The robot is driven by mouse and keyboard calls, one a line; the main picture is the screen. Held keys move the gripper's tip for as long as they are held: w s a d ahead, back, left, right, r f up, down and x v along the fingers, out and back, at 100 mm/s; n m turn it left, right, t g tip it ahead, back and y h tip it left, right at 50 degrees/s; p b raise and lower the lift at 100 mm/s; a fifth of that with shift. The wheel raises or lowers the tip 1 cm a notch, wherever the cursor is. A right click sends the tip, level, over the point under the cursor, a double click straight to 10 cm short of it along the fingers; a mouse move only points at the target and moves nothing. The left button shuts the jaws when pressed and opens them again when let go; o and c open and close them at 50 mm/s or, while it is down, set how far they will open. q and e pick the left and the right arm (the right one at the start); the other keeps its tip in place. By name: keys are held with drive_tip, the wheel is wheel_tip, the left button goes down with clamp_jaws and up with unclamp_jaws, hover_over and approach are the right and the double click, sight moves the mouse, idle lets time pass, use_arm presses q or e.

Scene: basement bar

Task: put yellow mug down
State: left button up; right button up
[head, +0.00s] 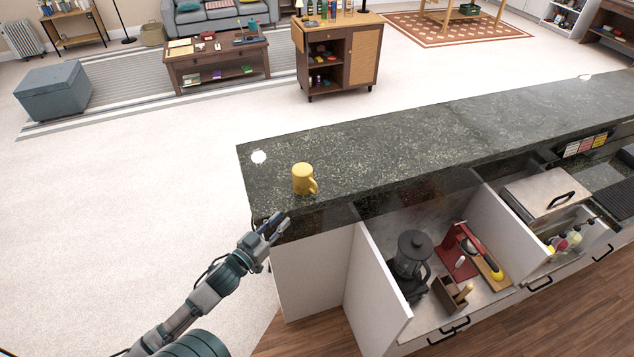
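The yellow mug (302,179) stands on the dark green stone counter (420,135), near its left end and close to its near edge. Its handle points to the right. My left gripper (277,226) is at the counter's near left corner, below and to the left of the mug in the picture. Its two fingers are apart with nothing between them, and it does not touch the mug. My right gripper is not in view.
Below the counter's near side, a lower worktop holds a dark blender (411,262), a red device (462,250) and a wooden box (452,293). White upright panels (378,280) divide it. The counter right of the mug is clear. A wooden bar cart (340,55) stands beyond.

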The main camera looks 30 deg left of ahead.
use_arm(q)
approach(316, 186)
drive_tip(key=w+p, duration=0.1)
drive_tip(key=w, duration=0.4)
drive_tip(key=w+p, duration=0.2)
drive_tip(key=w, duration=0.3)
drive_tip(key=shift+w+a+f+p, duration=0.1)
drive_tip(key=shift+w+f+p, duration=0.1)
drive_tip(key=shift+w+p, duration=0.1)
drive_tip(key=shift+d, duration=0.25)
drive_tip(key=shift+d+r, duration=0.15)
drive_tip(key=shift+d, duration=0.15)
clamp_jaws()
drive_tip(key=shift+d+r, duration=0.1)
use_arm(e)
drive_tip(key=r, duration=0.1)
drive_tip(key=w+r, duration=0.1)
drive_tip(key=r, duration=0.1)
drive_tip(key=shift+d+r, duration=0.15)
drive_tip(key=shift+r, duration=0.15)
